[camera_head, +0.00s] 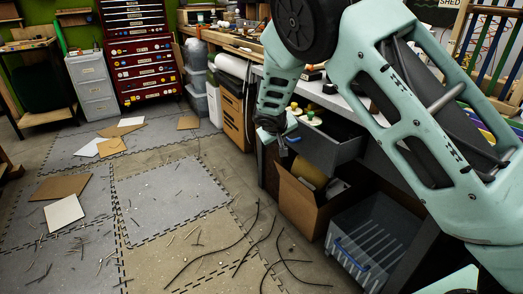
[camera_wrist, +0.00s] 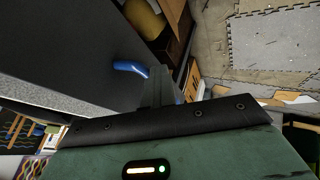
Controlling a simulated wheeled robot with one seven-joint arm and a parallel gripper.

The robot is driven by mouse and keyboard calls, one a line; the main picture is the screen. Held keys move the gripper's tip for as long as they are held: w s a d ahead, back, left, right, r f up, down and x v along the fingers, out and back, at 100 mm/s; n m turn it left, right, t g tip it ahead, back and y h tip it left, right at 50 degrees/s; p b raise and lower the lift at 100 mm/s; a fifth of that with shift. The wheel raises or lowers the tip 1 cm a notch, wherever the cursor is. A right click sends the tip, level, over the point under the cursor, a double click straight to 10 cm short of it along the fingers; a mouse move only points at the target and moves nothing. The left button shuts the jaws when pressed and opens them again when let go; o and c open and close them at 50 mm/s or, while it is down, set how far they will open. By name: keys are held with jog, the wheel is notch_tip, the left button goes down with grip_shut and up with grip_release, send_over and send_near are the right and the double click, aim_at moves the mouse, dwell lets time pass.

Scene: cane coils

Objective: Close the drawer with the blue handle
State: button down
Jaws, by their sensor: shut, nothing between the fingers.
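The dark grey drawer (camera_head: 335,153) stands pulled out from under the workbench in the head view. A small blue part of its handle (camera_head: 294,140) shows beside my gripper (camera_head: 281,148). In the wrist view the blue handle (camera_wrist: 128,67) sits against a large dark grey surface. My gripper (camera_wrist: 160,88) is shut and empty, with its fingers close to the handle. I cannot tell whether they touch the drawer. Part of the drawer front is hidden behind my gripper.
Below the drawer are an open cardboard box (camera_head: 299,205) holding a roll and a clear bin (camera_head: 372,228) with a blue handle. Black cane strands (camera_head: 222,249) lie on the floor in front. Cardboard sheets (camera_head: 61,187) lie at left.

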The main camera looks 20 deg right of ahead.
jog(key=w+d, duration=0.1)
jog(key=d, duration=0.4)
jog(key=w+d, duration=0.1)
jog(key=d, duration=0.4)
jog(key=w+d+p, duration=0.1)
jog(key=d, duration=0.3)
jog(key=shift+w+d, duration=0.2)
jog(key=shift+d, duration=0.2)
